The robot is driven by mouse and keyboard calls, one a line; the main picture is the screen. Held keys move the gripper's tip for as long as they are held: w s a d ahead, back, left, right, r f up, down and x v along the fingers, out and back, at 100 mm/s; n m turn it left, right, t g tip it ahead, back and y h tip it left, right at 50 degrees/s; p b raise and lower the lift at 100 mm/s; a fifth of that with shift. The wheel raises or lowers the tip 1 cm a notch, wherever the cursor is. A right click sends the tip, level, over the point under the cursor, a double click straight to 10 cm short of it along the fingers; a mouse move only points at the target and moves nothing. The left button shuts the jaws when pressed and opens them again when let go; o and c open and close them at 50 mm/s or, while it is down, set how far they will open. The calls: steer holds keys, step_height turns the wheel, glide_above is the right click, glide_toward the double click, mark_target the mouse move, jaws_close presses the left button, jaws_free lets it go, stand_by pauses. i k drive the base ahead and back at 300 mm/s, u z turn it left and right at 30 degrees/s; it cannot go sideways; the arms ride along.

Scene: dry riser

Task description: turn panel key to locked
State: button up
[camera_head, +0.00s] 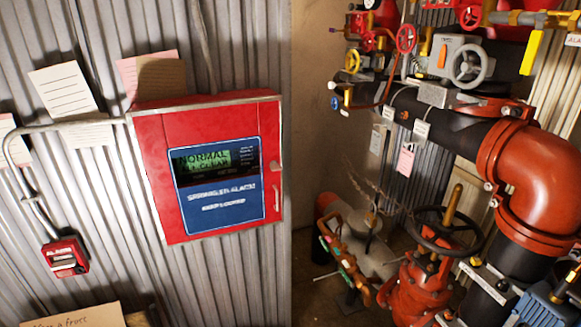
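A red panel box (155,160) is mounted on the corrugated metal wall, left of the middle, tilted in the picture. Its door carries a dark display (215,160) with green text reading "NORMAL", and a blue label (220,205) with white lettering below; the last line seems to read "keep locked". The door looks closed. My gripper is not in view.
A red alarm box (66,258) hangs lower left, joined to the panel by a grey conduit (30,195). Paper notes (65,88) are on the wall. Red and black pipes (530,180), valves and a black handwheel (440,232) crowd the right side. Bare wall separates them from the panel.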

mark_target(274, 167)
steer(key=i, duration=0.9)
steer(key=u, duration=0.05)
